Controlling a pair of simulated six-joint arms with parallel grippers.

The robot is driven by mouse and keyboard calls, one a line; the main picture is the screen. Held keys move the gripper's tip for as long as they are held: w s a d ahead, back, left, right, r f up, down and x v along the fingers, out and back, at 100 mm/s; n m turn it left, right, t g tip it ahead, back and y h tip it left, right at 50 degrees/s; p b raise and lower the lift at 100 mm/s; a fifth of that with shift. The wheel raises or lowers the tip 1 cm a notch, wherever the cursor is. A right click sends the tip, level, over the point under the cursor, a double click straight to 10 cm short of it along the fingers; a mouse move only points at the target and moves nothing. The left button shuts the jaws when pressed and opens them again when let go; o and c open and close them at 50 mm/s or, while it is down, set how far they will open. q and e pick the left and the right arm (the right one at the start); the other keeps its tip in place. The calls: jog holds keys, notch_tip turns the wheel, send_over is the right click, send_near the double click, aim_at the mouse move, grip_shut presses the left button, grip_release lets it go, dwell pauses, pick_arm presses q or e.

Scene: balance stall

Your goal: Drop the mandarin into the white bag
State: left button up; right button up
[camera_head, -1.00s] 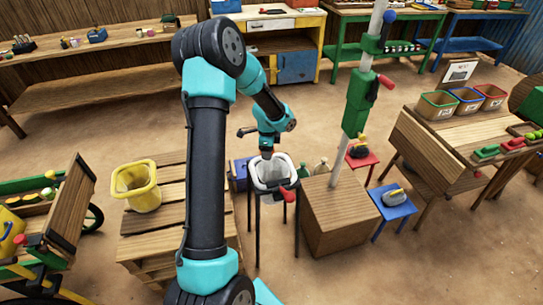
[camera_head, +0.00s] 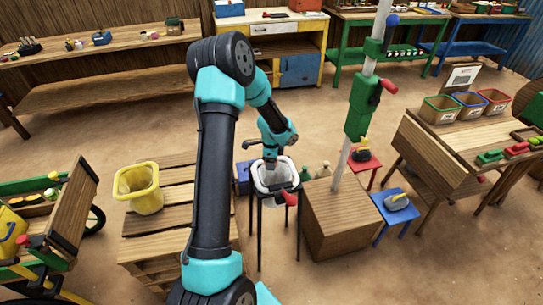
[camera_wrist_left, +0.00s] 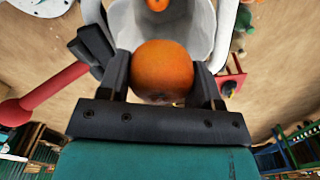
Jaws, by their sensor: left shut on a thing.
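The mandarin (camera_wrist_left: 162,70) is an orange ball gripped between the two dark fingers of my left gripper (camera_wrist_left: 163,82). In the head view my left gripper (camera_head: 270,160) points down at the mouth of the white bag (camera_head: 264,187), and the mandarin cannot be made out there. In the left wrist view the bag's pale inside (camera_wrist_left: 190,28) lies beyond the mandarin, within a white rim. Another orange round thing (camera_wrist_left: 155,4) shows inside the bag at the top edge. My right gripper is not in view.
A red handle (camera_head: 290,198) sticks out by the bag's front right. A wooden block (camera_head: 335,225) with a pole and green clamp (camera_head: 361,110) stands just right. A yellow bucket (camera_head: 147,199) stands on the slatted table at left.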

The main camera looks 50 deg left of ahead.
pick_arm(q)
jog(key=shift+f, duration=0.85)
jog(key=o, duration=1)
jog(key=shift+r, duration=0.15)
notch_tip(320, 180, up, 17)
jog(key=shift+r, duration=0.1)
jog(key=shift+w, duration=0.1)
